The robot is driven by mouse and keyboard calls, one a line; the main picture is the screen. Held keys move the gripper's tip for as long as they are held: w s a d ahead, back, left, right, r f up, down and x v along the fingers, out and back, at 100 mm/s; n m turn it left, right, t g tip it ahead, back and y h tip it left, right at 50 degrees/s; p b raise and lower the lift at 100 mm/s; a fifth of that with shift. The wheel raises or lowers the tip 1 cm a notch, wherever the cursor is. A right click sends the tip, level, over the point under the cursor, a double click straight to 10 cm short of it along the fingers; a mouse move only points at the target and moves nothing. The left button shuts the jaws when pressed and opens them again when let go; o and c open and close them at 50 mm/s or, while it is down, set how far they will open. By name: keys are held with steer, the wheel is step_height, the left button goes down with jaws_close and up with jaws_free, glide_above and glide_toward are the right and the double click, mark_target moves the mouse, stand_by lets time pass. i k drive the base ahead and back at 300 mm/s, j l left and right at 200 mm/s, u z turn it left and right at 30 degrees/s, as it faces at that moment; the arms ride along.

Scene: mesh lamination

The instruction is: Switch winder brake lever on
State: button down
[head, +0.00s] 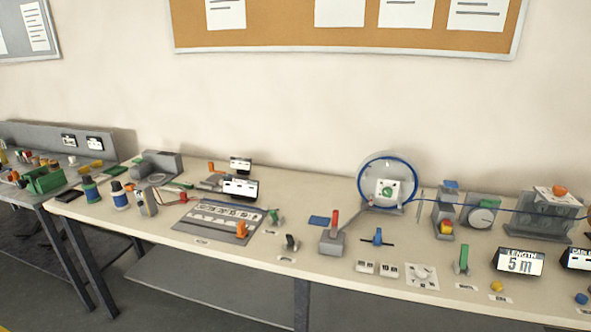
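Several levers stand on the long table, and their labels are too small to read, so I cannot tell for sure which is the winder brake lever. A red lever (335,221) rises upright from a grey block (331,243), in front and to the left of the blue-rimmed reel (387,181). A blue lever (378,236) stands just right of it. A green lever (462,259) stands upright farther right near the front edge. A small black lever (291,242) and a small green lever (274,216) are to the left. My gripper is not in view.
A blue line runs right from the reel past a dial unit (481,212) and a grey machine (543,215). A "LENGTH 5 m" display (519,263) stands at the front right. The tabletop (310,190) is bare left of the reel.

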mark_target(289, 238)
steer(key=i+j, duration=0.3)
steer(key=j, duration=0.15)
steer(key=i+j, duration=0.3)
steer(key=j, duration=0.15)
steer(key=u, duration=0.05)
